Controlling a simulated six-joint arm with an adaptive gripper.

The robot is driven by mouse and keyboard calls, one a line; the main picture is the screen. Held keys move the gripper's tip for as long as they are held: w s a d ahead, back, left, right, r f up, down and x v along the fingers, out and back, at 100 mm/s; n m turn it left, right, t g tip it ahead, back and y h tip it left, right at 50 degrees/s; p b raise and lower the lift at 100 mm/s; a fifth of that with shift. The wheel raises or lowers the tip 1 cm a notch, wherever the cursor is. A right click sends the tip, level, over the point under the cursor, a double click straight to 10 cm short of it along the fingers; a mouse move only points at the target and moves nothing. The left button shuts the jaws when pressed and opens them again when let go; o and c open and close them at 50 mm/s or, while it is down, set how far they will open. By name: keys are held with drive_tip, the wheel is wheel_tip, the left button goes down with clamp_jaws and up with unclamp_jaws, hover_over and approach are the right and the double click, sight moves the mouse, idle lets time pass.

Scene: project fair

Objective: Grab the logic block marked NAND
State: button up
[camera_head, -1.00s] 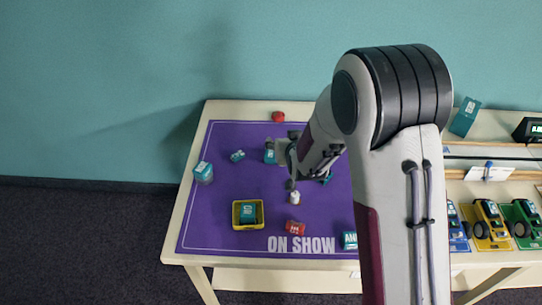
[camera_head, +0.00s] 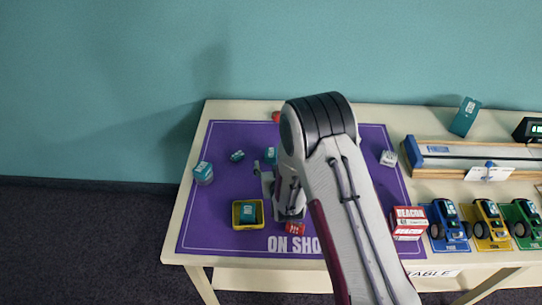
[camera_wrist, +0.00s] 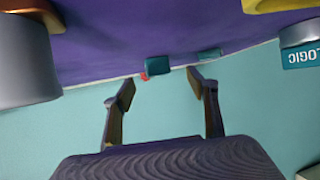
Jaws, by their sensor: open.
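Several teal blocks lie on the purple mat, and I cannot read NAND on any. One teal block (camera_head: 271,154) stands at the mat's back middle, partly hidden by my arm. It shows in the wrist view (camera_wrist: 157,65), beyond and between my fingertips. A small teal block (camera_head: 237,155) lies left of it, also in the wrist view (camera_wrist: 209,54). Another teal block (camera_head: 249,210) sits in a yellow tray (camera_head: 236,221). My gripper (camera_head: 264,183) is open and empty above the mat, near the tray; its wrist-view fingers (camera_wrist: 160,78) are spread.
A red block (camera_head: 295,228) lies near the front. A grey cylinder (camera_wrist: 25,60) is close at wrist-view left.

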sight(272, 156)
drive_tip(key=shift+x, duration=1.35)
drive_tip(key=shift+w+d+f, duration=0.1)
drive_tip(key=shift+w+f, duration=0.05)
drive_tip(key=shift+w, duration=0.65)
drive_tip(key=shift+w+f, duration=0.1)
drive_tip(key=shift+w, duration=0.65)
drive_tip(key=shift+x, duration=1.1)
drive_tip(key=c, duration=1.4)
